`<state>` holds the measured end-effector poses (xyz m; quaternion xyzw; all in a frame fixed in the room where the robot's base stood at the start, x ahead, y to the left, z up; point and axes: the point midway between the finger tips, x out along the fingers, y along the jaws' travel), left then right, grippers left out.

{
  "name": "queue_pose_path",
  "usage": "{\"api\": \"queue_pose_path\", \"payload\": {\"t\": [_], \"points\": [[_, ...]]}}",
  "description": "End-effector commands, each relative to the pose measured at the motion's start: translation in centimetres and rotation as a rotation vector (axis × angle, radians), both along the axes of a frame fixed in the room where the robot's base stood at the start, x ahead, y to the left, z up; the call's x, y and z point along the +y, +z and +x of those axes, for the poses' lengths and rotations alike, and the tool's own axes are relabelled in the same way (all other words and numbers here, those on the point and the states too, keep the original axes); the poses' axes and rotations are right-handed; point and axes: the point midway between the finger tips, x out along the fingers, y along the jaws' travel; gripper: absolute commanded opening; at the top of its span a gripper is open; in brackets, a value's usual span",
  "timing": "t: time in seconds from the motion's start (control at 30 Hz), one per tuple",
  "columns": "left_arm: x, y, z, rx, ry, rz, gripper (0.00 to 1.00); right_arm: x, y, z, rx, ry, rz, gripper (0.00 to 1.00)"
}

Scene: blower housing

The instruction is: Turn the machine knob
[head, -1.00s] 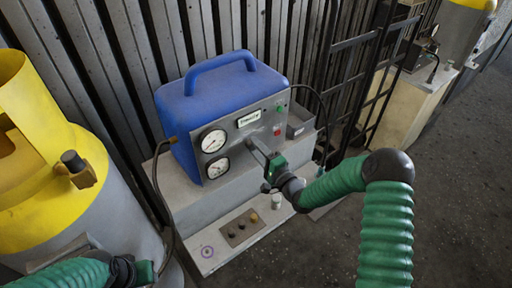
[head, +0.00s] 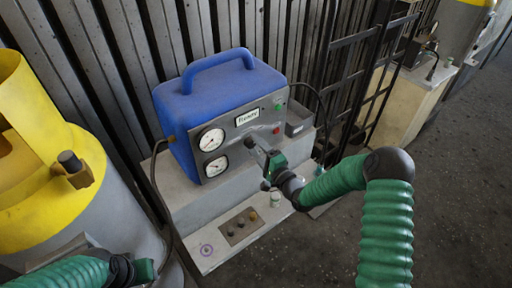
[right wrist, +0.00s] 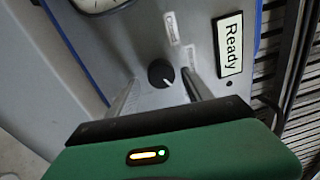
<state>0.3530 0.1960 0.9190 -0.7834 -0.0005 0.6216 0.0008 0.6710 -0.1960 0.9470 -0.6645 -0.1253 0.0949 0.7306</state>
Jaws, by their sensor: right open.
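The machine is a blue case (head: 220,90) with a carry handle and a grey front panel (head: 238,145). In the head view the knob is hidden by my right gripper. My right gripper (head: 252,146) is at the panel, right of the lower gauge. In the right wrist view its open fingers (right wrist: 159,84) lie on either side of the knob, with visible gaps. My left gripper (head: 147,270) is at the bottom left, away from the machine; its fingers are not clear.
The machine stands on a grey stepped block (head: 185,205) with a small button plate (head: 241,226) in front. A yellow and grey cylinder (head: 60,190) is at the left. A black metal rack (head: 355,90) stands at the right. Ribbed wall panels (head: 120,60) are behind.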

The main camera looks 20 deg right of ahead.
Motion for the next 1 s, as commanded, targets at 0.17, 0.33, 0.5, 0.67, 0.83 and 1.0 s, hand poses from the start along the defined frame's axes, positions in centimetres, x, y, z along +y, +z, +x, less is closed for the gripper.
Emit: {"api": "queue_pose_path", "payload": {"t": [0.17, 0.33, 0.5, 0.67, 0.83, 1.0], "points": [[0.0, 0.0, 0.0, 0.000, 0.000, 0.000, 0.36, -0.2, 0.0, -0.7, 0.000, 0.001, 0.000, 0.59], [0.0, -0.2, 0.0, 0.000, 0.000, 0.000, 0.36, -1.5, -0.4, -4.1, 0.001, -0.002, 0.000, 0.59], [0.0, -0.5, 0.0, 0.000, 0.000, 0.000, 0.36, -3.1, -0.8, -8.9, 0.004, -0.004, 0.002, 0.59], [0.0, -0.7, 0.0, 0.000, 0.000, 0.000, 0.36, -4.5, -1.0, -12.9, 0.003, -0.004, 0.001, 0.59], [0.0, -0.9, 0.0, 0.000, 0.000, 0.000, 0.36, -5.2, -1.2, -15.4, 0.003, -0.002, 0.001, 0.59], [0.0, -0.9, 0.0, 0.000, 0.000, 0.000, 0.36, -5.4, -1.2, -15.9, 0.001, 0.000, 0.002, 0.59]]}}
